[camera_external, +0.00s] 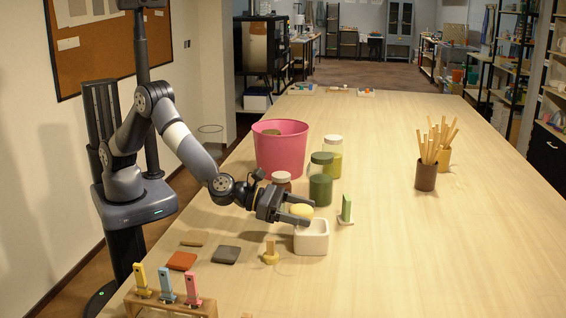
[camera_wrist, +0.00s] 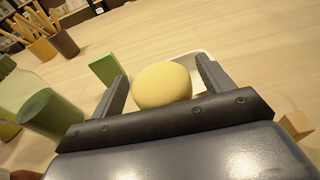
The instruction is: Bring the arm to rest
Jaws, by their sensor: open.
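My gripper (camera_external: 296,209) is at the end of my outstretched arm, low over the table (camera_external: 420,230). Its jaws are open, with a yellow rounded sponge-like object (camera_external: 301,211) between or just beyond the fingers. In the wrist view the yellow object (camera_wrist: 163,85) shows between the two fingers, with a gap on the left side. A white square bowl (camera_external: 311,238) stands directly below the fingers, and its rim (camera_wrist: 205,62) shows behind the yellow object in the wrist view. I cannot tell whether the yellow object rests in the bowl.
Glaze jars (camera_external: 321,180) and a pink bucket (camera_external: 281,150) stand close behind my gripper. A green block (camera_external: 346,208) is to its right, a small wooden piece (camera_external: 270,252) in front. A rack with colored tools (camera_external: 165,283) is at front left. The table's right side is mostly clear.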

